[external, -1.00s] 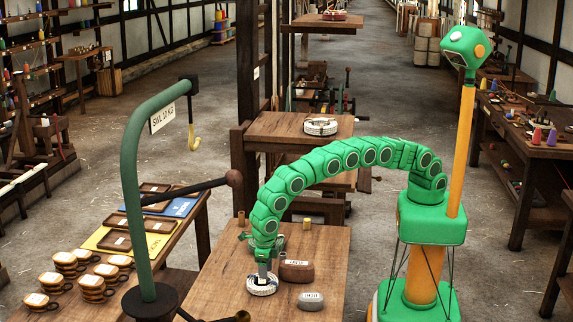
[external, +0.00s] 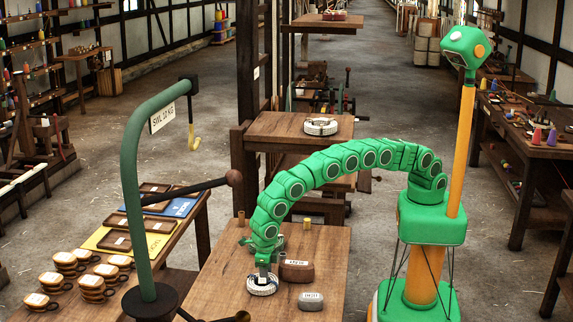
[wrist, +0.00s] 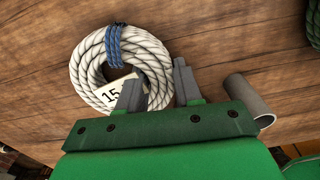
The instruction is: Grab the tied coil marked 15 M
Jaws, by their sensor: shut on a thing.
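The white rope coil (wrist: 88,68) lies flat on the wooden table in the wrist view, tied with a blue binding. A tag in its middle reads 15; the rest is hidden behind a finger. It also shows in the external view (external: 262,291) under the end of my arm. My gripper (wrist: 158,88) is shut on the coil's right side, one finger inside the ring and one outside. The coil appears to rest on the tabletop.
A grey tube (wrist: 248,97) is close to my gripper. Another white coil (external: 320,127) lies on a farther table. A green crane post (external: 136,210) stands to the left.

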